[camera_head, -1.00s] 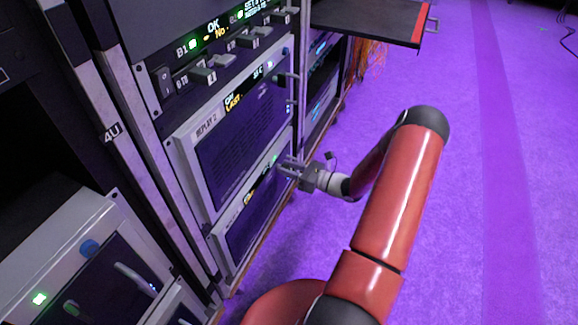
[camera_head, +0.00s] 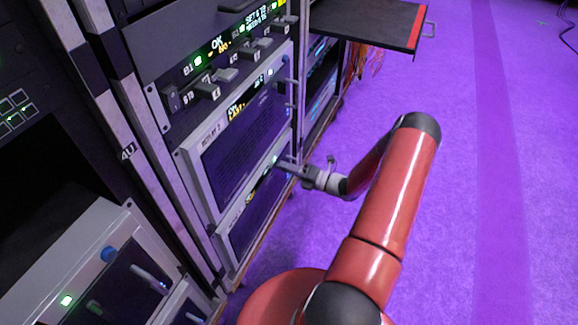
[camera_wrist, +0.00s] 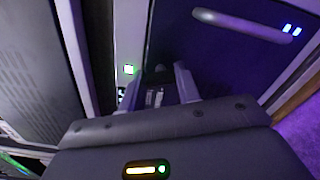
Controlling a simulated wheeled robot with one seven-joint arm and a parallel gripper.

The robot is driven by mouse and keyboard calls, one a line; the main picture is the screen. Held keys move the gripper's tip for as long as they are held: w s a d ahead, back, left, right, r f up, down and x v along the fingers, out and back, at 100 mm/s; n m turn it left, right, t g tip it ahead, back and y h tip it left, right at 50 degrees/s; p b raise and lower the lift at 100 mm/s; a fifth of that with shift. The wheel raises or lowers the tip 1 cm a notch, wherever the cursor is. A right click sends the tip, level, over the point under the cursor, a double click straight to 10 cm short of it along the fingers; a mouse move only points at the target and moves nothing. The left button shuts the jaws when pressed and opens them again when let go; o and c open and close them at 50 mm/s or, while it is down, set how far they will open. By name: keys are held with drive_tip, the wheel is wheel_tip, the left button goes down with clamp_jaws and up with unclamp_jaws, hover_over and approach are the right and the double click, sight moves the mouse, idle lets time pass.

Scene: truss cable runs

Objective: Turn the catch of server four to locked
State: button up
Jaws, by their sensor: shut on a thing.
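The lower server (camera_head: 250,228) in the right-hand rack has a dark front with a grey frame. I cannot read a number four on it. My gripper (camera_head: 284,163) is at this server's upper right corner, close against the front. In the wrist view my gripper's two fingers (camera_wrist: 157,84) are on either side of a small dark catch (camera_wrist: 160,69) and shut on it. The fingers hide most of the catch, so I cannot tell its angle. A green light (camera_wrist: 129,69) glows beside it.
A curved handle (camera_wrist: 240,25) and two blue lights (camera_wrist: 291,29) are on the same front. Above is a server labelled replay (camera_head: 240,140), with a switch panel (camera_head: 225,75) over it. A dark shelf (camera_head: 370,22) juts out at the back. Purple floor right of my arm is clear.

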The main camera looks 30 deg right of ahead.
drive_tip(key=m+p, duration=0.1)
drive_tip(key=m, duration=0.3)
drive_tip(key=shift+f+m, duration=0.1)
drive_tip(key=shift+m, duration=0.3)
idle(0.4)
drive_tip(key=o, duration=1)
drive_tip(key=v, duration=0.7)
drive_tip(key=shift+s+d+b, duration=0.25)
drive_tip(key=shift+s+b, duration=0.05)
drive_tip(key=shift+s, duration=0.05)
